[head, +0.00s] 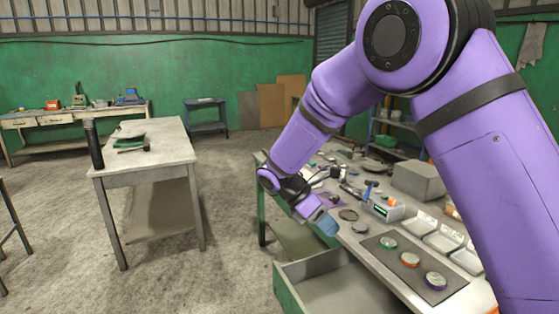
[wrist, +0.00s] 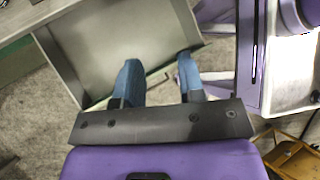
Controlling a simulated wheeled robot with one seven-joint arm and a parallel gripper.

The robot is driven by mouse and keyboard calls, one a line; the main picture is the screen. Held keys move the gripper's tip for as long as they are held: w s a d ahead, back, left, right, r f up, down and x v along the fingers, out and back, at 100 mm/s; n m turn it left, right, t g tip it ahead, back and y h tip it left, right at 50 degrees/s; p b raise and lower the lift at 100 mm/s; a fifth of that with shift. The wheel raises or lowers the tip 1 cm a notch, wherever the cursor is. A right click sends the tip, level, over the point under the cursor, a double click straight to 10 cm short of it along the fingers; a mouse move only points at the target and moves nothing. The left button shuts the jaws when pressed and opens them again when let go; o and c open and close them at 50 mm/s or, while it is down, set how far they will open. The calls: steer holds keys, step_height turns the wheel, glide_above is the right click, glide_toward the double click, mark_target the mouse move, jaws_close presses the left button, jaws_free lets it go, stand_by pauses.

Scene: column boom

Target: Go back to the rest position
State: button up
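My gripper (head: 327,222) hangs at the end of my purple arm, near the front edge of the cluttered workbench (head: 388,272) and above the pulled-out drawer (head: 335,285). In the wrist view its two blue fingers (wrist: 157,76) stand well apart with nothing between them. Beyond the fingers the open drawer (wrist: 108,50) shows, its inside looking empty. My arm hides part of the bench's right side.
On the bench a dark mat (head: 413,265) carries several round lidded items, beside white trays (head: 443,238) and a grey box (head: 418,181). Another table (head: 165,160) stands at left with a dark cylinder (head: 93,144). The floor (head: 228,240) between is clear.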

steer(key=s+d+r+m+t+y, duration=0.2)
steer(key=s+d+r+m+y, duration=0.4)
steer(key=s+d+r+m, duration=0.8)
steer(key=s+d+r+m+t+y, duration=0.1)
steer(key=s+d+r+m+t, duration=0.1)
steer(key=s, duration=0.5)
steer(key=s+d+r+m+t+y, duration=0.1)
steer(key=s+d+r+m+t, duration=0.1)
steer(key=s, duration=0.5)
steer(key=d+m+t, duration=0.1)
steer(key=m, duration=0.1)
steer(key=shift+s+r+m+t+y, duration=0.2)
steer(key=shift+r+m+t+y, duration=0.1)
steer(key=shift+r+y, duration=0.1)
